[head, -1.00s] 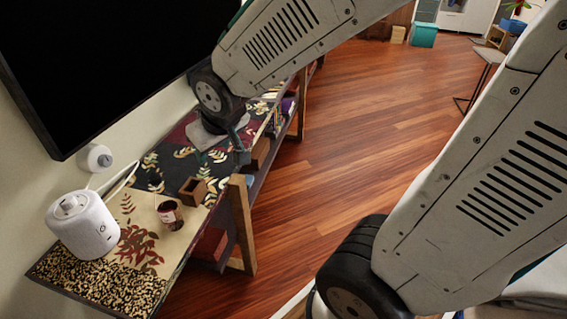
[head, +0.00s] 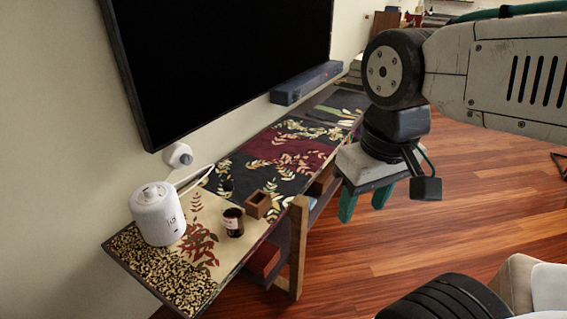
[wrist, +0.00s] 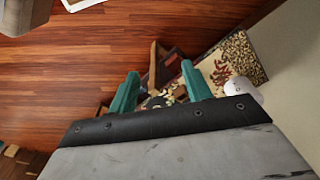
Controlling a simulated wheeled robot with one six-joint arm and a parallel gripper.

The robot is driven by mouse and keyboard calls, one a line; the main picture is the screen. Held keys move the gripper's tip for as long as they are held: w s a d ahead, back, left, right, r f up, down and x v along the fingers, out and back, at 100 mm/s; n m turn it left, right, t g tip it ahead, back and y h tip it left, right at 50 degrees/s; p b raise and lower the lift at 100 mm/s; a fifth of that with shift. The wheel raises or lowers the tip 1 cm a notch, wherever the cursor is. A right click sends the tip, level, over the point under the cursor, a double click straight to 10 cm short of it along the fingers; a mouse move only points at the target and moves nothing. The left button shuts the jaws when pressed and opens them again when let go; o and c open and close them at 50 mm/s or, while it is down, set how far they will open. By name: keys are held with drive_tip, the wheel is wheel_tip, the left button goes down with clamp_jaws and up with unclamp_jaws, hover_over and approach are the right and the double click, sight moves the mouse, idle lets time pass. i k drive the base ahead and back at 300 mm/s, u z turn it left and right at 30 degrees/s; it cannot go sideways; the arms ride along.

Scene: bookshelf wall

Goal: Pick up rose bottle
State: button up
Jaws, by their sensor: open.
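A small dark bottle with a pale label (head: 233,222), which I take for the rose bottle, stands upright on the near part of the patterned shelf top (head: 205,262) in the head view. My gripper (head: 364,206) hangs to the right of the bottle, well apart from it, with its teal fingers pointing down. The fingers are open with nothing held between them. In the wrist view my gripper (wrist: 160,70) shows both fingers spread, with the shelf's edge beyond. I cannot make out the bottle there; a finger may hide it.
A white rounded device (head: 157,213) stands left of the bottle, and a small open wooden box (head: 258,204) stands right of it. A large black screen (head: 215,60) hangs above the shelf. A wooden post (head: 298,245) rises at the shelf's front. The floor (head: 430,235) is open to the right.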

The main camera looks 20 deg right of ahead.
sight(232, 209)
drive_tip(key=k, duration=0.5)
drive_tip(key=u, duration=1.05)
drive_tip(key=i, duration=0.85)
drive_tip(key=z, duration=1.65)
